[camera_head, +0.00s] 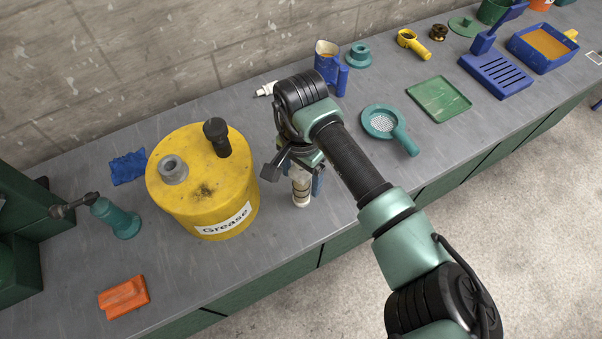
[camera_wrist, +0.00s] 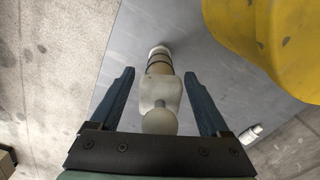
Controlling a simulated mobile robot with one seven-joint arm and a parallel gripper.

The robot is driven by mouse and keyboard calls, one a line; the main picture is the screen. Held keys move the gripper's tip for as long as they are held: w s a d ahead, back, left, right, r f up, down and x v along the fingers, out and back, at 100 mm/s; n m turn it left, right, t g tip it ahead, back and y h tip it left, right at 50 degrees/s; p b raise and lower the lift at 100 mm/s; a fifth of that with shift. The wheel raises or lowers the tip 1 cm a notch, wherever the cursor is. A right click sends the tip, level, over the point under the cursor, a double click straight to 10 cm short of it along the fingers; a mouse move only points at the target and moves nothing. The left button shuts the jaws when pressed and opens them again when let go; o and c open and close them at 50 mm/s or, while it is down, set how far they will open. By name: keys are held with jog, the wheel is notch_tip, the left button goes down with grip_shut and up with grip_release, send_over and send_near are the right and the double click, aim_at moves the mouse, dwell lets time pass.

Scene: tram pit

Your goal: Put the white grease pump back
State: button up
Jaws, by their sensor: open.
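The white grease pump (camera_head: 301,188) stands upright on the grey bench, just right of the yellow grease drum (camera_head: 206,201). In the wrist view the pump (camera_wrist: 160,92) has a pale head with a round knob, and a tan body with dark bands. My gripper (camera_wrist: 158,78) is open, with one blue finger on each side of the pump and visible gaps between. In the head view my gripper (camera_head: 304,176) and wrist hide the pump's upper part. The drum has a grey collar (camera_head: 173,169) and a black knob (camera_head: 217,138) on its lid.
A small white fitting (camera_head: 266,89) lies near the wall behind my gripper. A blue jug (camera_head: 328,63) and a teal strainer (camera_head: 383,122) are to the right. A teal oil can (camera_head: 119,217), blue rag (camera_head: 128,167) and orange block (camera_head: 124,297) are left. The front bench edge is close.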

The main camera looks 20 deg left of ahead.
notch_tip(320, 180, up, 12)
jog(key=shift+r+b, duration=0.15)
jog(key=shift+b, duration=0.8)
jog(key=shift+a, duration=0.15)
